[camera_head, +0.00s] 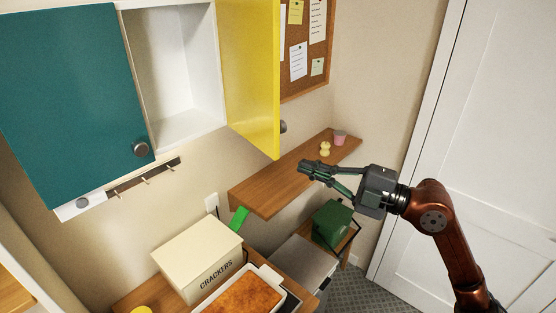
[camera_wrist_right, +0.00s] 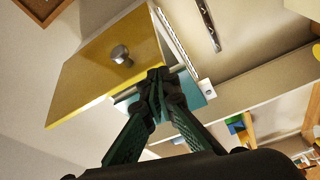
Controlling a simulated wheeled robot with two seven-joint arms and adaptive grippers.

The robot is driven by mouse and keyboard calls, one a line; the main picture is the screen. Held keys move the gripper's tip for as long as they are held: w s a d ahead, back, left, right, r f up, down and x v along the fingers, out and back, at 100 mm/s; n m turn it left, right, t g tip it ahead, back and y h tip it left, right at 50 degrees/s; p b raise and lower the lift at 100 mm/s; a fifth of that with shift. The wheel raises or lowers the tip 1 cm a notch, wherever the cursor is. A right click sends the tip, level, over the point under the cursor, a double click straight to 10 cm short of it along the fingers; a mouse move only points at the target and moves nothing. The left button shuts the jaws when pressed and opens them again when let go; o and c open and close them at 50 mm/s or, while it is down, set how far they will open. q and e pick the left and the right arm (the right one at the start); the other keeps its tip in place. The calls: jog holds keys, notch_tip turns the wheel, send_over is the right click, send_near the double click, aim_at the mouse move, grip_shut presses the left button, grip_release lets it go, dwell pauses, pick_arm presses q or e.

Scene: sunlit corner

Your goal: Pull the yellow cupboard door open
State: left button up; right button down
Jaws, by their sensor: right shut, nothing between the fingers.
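The yellow cupboard door (camera_head: 255,75) stands swung wide open from the white wall cupboard (camera_head: 172,70), whose bare inside shows. In the right wrist view the yellow door (camera_wrist_right: 95,75) shows with its round grey knob (camera_wrist_right: 121,54). In the head view only a bit of the knob (camera_head: 283,127) shows past the door's edge. My right gripper (camera_head: 308,168) is shut and empty, to the right of the door and apart from it, above the wooden shelf. Its closed fingertips (camera_wrist_right: 157,78) show in the right wrist view. My left gripper is not in view.
A teal door (camera_head: 72,100) covers the cupboard's left part. A wooden shelf (camera_head: 265,188) carries a pink cup (camera_head: 340,138) and a small yellow item. Below are a crackers box (camera_head: 196,255), a baking dish (camera_head: 240,295) and a green box (camera_head: 332,222). A white door (camera_head: 480,150) stands right.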

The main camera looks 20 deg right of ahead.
aim_at(278, 159)
jog(key=s+a+r+n+h, duration=0.2)
jog(key=s+a, duration=0.2)
jog(key=s, duration=0.3)
jog(key=shift+t, duration=0.4)
jog(key=w+a+p, duration=0.1)
jog(key=w, duration=0.2)
jog(key=w+p, duration=0.1)
jog(key=w, duration=0.2)
jog(key=w+a+p, duration=0.1)
jog(key=w, duration=0.2)
jog(key=shift+w+a+r, duration=0.1)
jog(key=shift+a, duration=0.25)
jog(key=w+d+b, duration=0.1)
jog(key=w+d, duration=0.2)
jog(key=d, duration=0.3)
jog(key=shift+d+b, duration=0.2)
jog(key=shift+b, duration=0.15)
jog(key=shift+w, duration=0.1)
